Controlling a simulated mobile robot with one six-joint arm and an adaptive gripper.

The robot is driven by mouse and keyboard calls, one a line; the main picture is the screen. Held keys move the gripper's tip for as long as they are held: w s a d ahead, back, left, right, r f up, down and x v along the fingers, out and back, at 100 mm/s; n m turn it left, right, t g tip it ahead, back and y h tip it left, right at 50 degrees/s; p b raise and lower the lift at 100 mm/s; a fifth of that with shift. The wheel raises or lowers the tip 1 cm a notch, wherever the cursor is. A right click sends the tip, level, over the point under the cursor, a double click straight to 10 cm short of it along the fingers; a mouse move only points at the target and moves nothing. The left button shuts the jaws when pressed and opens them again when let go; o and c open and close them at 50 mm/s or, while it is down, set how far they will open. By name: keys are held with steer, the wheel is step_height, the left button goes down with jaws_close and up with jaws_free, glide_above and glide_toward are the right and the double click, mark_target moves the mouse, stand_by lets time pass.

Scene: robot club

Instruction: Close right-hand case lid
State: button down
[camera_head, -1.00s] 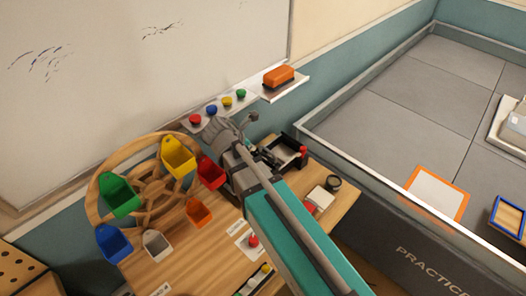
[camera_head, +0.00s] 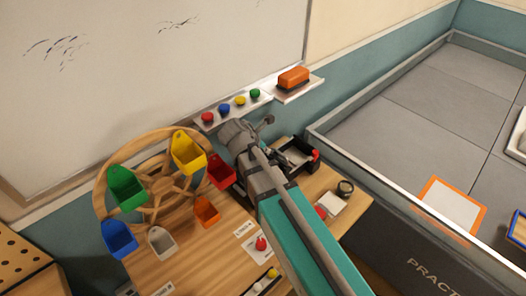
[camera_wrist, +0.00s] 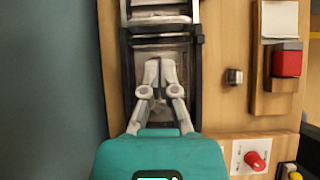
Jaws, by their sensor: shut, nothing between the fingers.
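A black-framed case (camera_wrist: 127,75) lies under my gripper in the wrist view, with grey parts and a pale panel inside its frame. In the head view a black open-topped case (camera_head: 299,157) shows partly behind my arm at the back of the table. I cannot tell which part is the lid or how far it stands open. My gripper (camera_wrist: 160,66) is shut and empty, its fingertips over the middle of the black frame. Whether they touch anything is not clear. In the head view my arm hides the fingertips.
A red block (camera_wrist: 287,62) on a wooden stand is right of the case. A red knob (camera_wrist: 255,160) on a white card is nearer. The wooden wheel with coloured bins (camera_head: 158,185) stands left of my arm. The whiteboard ledge (camera_head: 232,108) runs behind the table.

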steer(key=shift+b+x, duration=2.45)
steer(key=shift+x, duration=1.1)
steer(key=shift+w, duration=0.15)
